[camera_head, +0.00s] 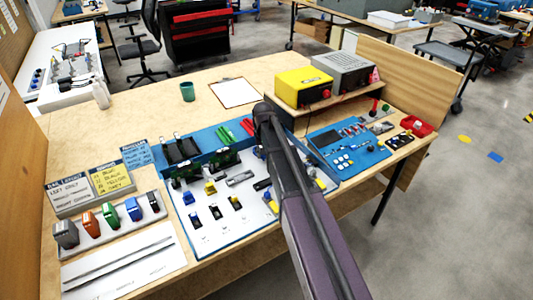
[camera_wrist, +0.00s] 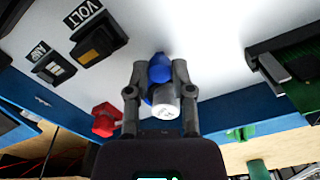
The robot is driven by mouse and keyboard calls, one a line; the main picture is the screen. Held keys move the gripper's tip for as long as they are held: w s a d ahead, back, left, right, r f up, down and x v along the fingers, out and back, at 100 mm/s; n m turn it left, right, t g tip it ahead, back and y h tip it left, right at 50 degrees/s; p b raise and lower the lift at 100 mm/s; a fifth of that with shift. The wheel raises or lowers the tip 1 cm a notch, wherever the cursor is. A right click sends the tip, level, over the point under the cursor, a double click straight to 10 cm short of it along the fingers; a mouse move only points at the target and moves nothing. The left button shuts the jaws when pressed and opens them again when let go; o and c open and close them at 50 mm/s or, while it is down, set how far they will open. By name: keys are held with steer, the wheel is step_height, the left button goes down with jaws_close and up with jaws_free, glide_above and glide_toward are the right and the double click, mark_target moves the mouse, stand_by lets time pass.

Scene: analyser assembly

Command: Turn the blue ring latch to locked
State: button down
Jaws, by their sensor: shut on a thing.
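The blue ring latch (camera_wrist: 160,68) shows in the wrist view as a blue piece around a white cylinder (camera_wrist: 165,101) on the white panel. My gripper (camera_wrist: 159,66) has one finger on each side of the blue piece and is shut on it. The fingers hide parts of its sides, and I cannot read a locked mark. In the head view my arm covers the latch and the gripper.
A red knob (camera_wrist: 106,120) is close to the left finger. Black switches marked VOLT (camera_wrist: 97,42) and AMP (camera_wrist: 54,68) are at upper left, and a green board (camera_wrist: 300,75) is at right. In the head view a yellow box (camera_head: 303,86) stands behind the panel.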

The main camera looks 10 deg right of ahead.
steer(key=shift+a+m, duration=0.55)
steer(key=shift+m, duration=0.55)
steer(key=shift+c, duration=2.4)
jaws_free()
steer(key=shift+d, duration=0.15)
